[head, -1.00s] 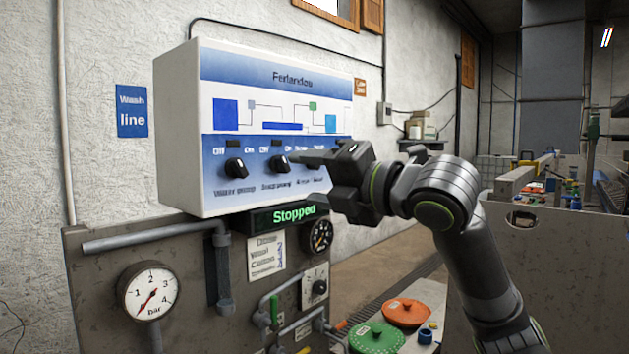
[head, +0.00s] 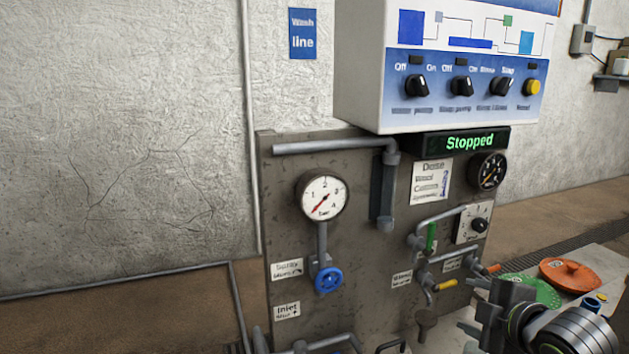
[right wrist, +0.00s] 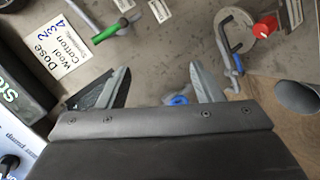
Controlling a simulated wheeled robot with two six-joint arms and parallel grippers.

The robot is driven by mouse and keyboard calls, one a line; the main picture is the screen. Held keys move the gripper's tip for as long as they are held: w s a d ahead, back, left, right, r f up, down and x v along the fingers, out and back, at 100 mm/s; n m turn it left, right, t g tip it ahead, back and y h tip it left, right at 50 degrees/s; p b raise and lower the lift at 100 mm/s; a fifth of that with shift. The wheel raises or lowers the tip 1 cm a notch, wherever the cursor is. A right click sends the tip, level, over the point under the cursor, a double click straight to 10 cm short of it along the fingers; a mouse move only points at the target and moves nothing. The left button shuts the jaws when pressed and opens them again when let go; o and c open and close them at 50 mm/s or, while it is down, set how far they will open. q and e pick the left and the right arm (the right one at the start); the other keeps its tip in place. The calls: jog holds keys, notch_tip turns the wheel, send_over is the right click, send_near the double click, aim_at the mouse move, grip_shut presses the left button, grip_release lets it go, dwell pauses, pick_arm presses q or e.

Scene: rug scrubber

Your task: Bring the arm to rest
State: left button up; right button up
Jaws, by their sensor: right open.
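My right gripper (head: 474,304) is low at the right in the head view, in front of the lower right part of the grey panel (head: 350,260). It is below the control box (head: 365,80) and apart from its knobs. In the right wrist view the two fingers of the gripper (right wrist: 155,86) are spread, with nothing held between them. A small blue part shows beyond the fingers. My left gripper is not in view. The display (head: 470,142) reads "Stopped".
Pipes with a green handle (head: 431,238) and a yellow handle (head: 445,285) stick out near the right gripper. A green lid (head: 535,289) and an orange lid (head: 572,275) lie right behind it. A gauge (head: 324,197) and blue valve wheel (head: 328,279) are further left.

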jog(key=s+d+f+m+g+h, duration=0.25)
jog(key=s+f+m+g, duration=0.25)
jog(key=s+f+m, duration=1.05)
jog(key=s+f+m+g+h, duration=0.15)
jog(key=s+f+g, duration=0.25)
jog(key=s+f, duration=1)
notch_tip(320, 180, down, 23)
jog(key=s+d, duration=0.2)
jog(key=s+a+f+g, duration=0.1)
jog(key=s+f+g, duration=0.1)
jog(key=s+f, duration=1.2)
jog(key=shift+s+a+f+n+y, duration=0.15)
jog(key=shift+a+f+n+y, duration=0.2)
jog(key=shift+f, duration=0.2)
jog(key=shift+c, duration=0.4)
